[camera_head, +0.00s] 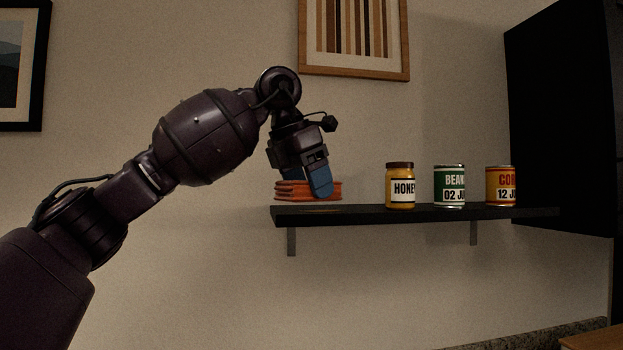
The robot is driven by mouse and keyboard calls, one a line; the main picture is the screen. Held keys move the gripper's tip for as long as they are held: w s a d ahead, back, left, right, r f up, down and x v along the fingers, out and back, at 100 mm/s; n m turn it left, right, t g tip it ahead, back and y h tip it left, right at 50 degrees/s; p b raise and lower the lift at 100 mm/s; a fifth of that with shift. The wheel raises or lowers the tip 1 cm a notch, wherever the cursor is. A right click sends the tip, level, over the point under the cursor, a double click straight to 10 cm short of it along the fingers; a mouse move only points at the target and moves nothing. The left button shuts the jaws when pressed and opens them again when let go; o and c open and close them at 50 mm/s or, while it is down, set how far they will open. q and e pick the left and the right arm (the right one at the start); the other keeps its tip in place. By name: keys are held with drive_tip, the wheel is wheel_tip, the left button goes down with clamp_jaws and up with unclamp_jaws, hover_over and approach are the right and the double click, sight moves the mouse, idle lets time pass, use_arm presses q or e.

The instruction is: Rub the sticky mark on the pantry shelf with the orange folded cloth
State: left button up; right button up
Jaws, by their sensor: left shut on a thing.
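The orange folded cloth (290,191) is at the left end of the dark pantry shelf (408,216), low over its top or on it; I cannot tell whether it touches. My left gripper (308,188) points down with its blue fingers shut on the cloth. A faint brownish patch, perhaps the sticky mark (322,209), shows on the shelf just below and in front of the cloth. The cloth and fingers may hide part of it. My right gripper is not in view.
A honey jar (400,188), a green bean can (449,187) and an orange-yellow can (500,187) stand on the shelf to the right. Bare shelf lies between cloth and jar. A tall black cabinet (562,120) stands at the right. A striped picture (355,38) hangs above.

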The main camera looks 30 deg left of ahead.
sight(337, 211)
use_arm(q)
drive_tip(key=w+a, duration=0.1)
drive_tip(key=w, duration=0.1)
drive_tip(key=w+a+p, duration=0.1)
drive_tip(key=w+a, duration=0.1)
drive_tip(key=w+a+p, duration=0.1)
drive_tip(key=w, duration=0.1)
drive_tip(key=shift+a+f, duration=0.2)
drive_tip(key=shift+f, duration=0.15)
drive_tip(key=shift+w+a+f, duration=0.2)
drive_tip(key=shift+w+a, duration=0.75)
drive_tip(key=shift+w, duration=0.3)
drive_tip(key=shift+w+a+f, duration=0.2)
drive_tip(key=shift+w+a, duration=0.75)
drive_tip(key=shift+w, duration=0.25)
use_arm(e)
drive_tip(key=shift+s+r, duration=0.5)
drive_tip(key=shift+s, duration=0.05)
use_arm(q)
drive_tip(key=shift+f, duration=0.75)
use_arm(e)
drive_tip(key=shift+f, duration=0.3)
use_arm(q)
drive_tip(key=shift+w+d, duration=0.1)
drive_tip(key=shift+d, duration=0.05)
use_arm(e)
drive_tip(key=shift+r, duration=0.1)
